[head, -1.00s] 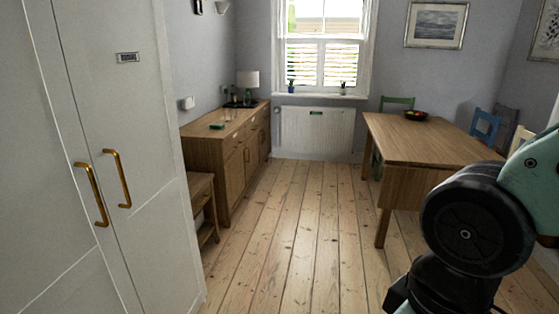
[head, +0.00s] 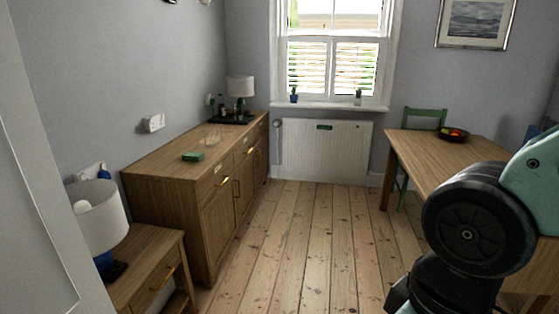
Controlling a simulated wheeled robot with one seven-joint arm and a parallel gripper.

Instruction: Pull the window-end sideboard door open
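The wooden sideboard (head: 165,192) stands along the left wall, running toward the window (head: 332,65). Its front shows drawers with brass handles above doors with darker upright handles. The window-end door (head: 262,153) is at the far end of the front, seen at a steep angle, and looks closed. The nearer door (head: 218,220) also looks closed. My arm fills the lower right of the head view, but my gripper is not in view.
A small side table (head: 145,262) with a white lamp (head: 99,215) stands at the near left. A wooden dining table (head: 440,155) is on the right, with a green chair (head: 425,118) behind it. Bare floorboards (head: 290,235) run clear between to the radiator (head: 325,150).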

